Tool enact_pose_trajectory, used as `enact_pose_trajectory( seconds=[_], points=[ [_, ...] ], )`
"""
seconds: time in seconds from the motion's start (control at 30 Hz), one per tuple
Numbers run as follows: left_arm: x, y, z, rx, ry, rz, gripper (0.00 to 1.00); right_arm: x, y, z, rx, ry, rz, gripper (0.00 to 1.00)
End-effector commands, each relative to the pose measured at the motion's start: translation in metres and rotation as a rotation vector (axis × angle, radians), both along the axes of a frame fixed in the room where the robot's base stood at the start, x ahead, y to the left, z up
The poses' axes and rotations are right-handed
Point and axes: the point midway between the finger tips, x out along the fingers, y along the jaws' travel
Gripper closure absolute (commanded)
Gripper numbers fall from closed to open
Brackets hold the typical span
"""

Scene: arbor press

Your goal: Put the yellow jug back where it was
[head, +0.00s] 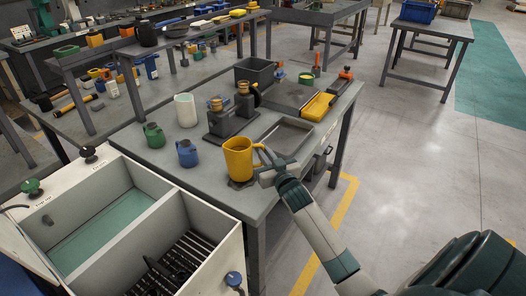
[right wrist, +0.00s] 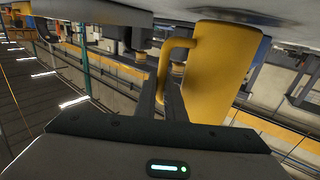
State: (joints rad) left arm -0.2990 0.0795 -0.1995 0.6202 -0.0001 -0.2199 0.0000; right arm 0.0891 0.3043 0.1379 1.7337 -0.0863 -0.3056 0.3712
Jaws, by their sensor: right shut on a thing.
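The yellow jug (head: 238,158) is upright at the front corner of the grey table (head: 215,190), its handle facing right. A dark round patch shows around its base; I cannot tell whether the base touches the table. My right gripper (head: 266,163) is shut on the jug's handle from the right. In the right wrist view, which looks upside down, the jug (right wrist: 220,70) is beside the fingers (right wrist: 168,95), with the handle between them. My left gripper is not in view.
A blue jug (head: 187,154) and a green jug (head: 154,137) stand left of the yellow jug, with a white container (head: 185,111) behind. A dark metal fixture (head: 228,128) and a shallow grey tray (head: 284,136) are behind it. A sink unit (head: 165,205) is at the front left.

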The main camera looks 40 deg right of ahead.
Motion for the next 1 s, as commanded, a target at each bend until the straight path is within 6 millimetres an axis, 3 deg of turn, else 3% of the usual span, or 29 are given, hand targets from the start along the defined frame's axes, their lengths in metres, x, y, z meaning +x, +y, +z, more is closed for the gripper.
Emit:
enact_pose_trajectory(
  seconds=[0.5,0.53,0.6,1.0],
  points=[
    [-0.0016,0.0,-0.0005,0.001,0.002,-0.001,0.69,-0.0001,0.0001,-0.0101,0.0,-0.002,0.0,1.0],
    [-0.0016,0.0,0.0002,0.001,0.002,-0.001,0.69,-0.0002,0.0001,-0.0095,0.0,-0.001,0.0,0.84],
    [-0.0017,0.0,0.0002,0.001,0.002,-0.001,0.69,-0.0002,0.0001,-0.0094,0.0,-0.001,0.0,0.72],
    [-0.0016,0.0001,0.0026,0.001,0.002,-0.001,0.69,-0.0002,0.0001,-0.005,0.0,-0.001,0.0,0.72]
  ],
)
